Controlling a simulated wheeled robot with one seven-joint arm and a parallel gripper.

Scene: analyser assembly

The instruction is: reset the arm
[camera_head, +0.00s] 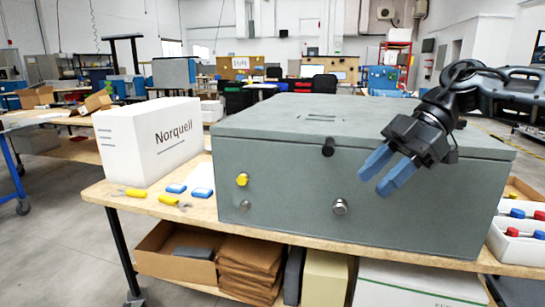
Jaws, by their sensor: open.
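My gripper (386,174) hangs from my arm, which comes in from the right. Its two blue fingers are apart, with nothing visible between them. It is in front of the right part of a large grey-green analyser box (280,175). I cannot tell how far it is from the box's front face. The box sits closed on a wooden workbench. Its front shows a yellow knob (242,179), a black knob (328,147) and a silver knob (340,207).
Left of the box stand a white Norquell box (152,142), yellow-handled tools (168,200) and small blue pieces (176,188). A white tray (518,250) with red and blue parts is at the right edge.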

